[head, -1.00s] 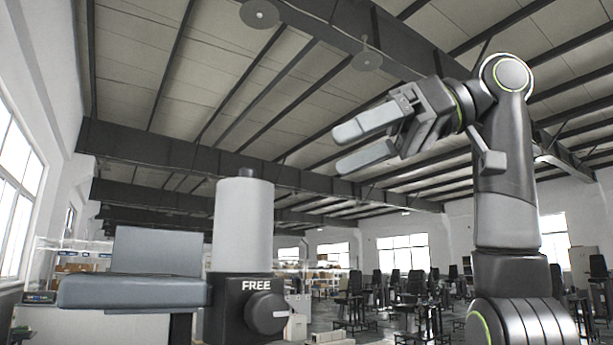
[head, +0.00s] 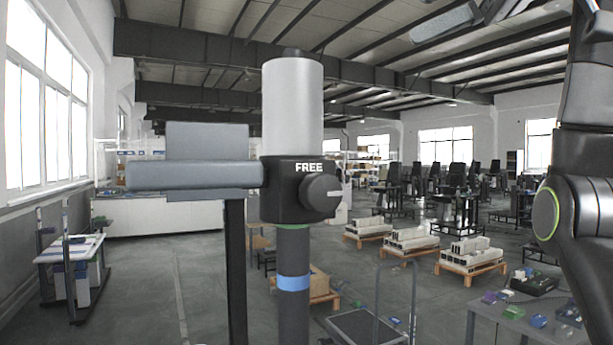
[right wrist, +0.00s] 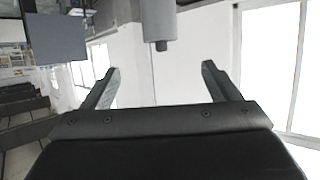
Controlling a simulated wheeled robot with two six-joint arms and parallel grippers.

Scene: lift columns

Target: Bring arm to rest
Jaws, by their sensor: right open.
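A lift column (head: 293,250) stands in front of me in the head view, with a light grey cylinder (head: 292,105) on top and a blue band lower down. A black clamp (head: 283,205) marked FREE sits on it, with a round knob (head: 322,192) whose pale mark points right. A grey horizontal arm (head: 195,175) reaches left from the clamp, before a darker grey plate (head: 207,140). My right gripper (right wrist: 160,72) is open and empty in the right wrist view, beside the cylinder's dark tip (right wrist: 162,45). In the head view it is mostly cut off at the top. My left gripper is out of view.
A black post (head: 236,270) stands below the grey arm. A grey cart (head: 366,328) and a table with small coloured items (head: 515,312) are at lower right. Pallets with pale boxes (head: 405,240) stand behind. A side table (head: 70,250) is at left.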

